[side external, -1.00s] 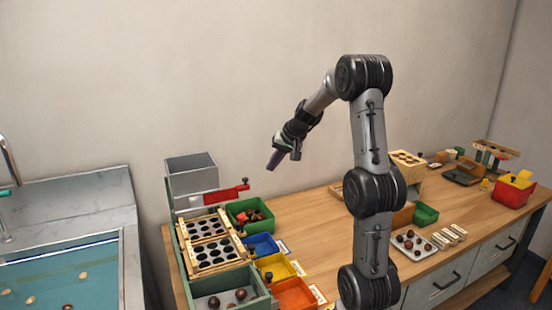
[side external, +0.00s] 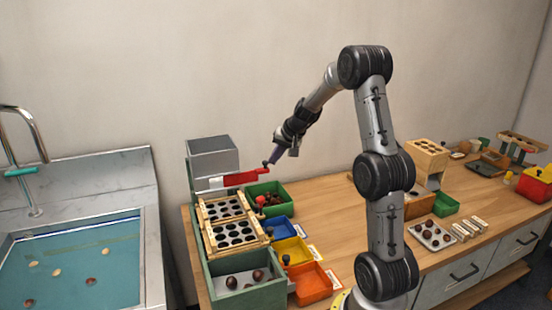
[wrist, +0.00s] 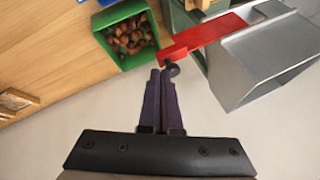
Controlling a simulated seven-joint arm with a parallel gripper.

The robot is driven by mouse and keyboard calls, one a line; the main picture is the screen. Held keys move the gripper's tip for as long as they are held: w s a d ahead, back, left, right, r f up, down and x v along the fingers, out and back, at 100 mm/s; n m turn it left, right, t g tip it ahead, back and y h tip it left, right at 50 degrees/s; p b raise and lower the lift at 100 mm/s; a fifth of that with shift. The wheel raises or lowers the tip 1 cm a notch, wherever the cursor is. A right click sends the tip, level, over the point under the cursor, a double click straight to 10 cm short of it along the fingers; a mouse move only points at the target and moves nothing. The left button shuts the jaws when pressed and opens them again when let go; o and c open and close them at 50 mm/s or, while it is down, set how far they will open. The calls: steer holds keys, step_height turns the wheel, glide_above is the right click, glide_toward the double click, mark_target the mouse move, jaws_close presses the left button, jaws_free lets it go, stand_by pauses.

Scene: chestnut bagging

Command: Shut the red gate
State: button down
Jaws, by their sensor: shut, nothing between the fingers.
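The red gate (side external: 242,178) is a flat red slide sticking out to the right from under the grey hopper (side external: 212,160). In the wrist view the gate (wrist: 203,36) runs leftward from the grey hopper (wrist: 262,60).
A wooden tray with round holes (side external: 207,228) sits before the hopper. Blue (side external: 279,229), yellow (side external: 290,250) and orange (side external: 313,284) bins stand nearby.

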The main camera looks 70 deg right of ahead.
mark_target(246, 174)
steer(key=w+a, duration=0.4)
steer(key=shift+a, duration=0.1)
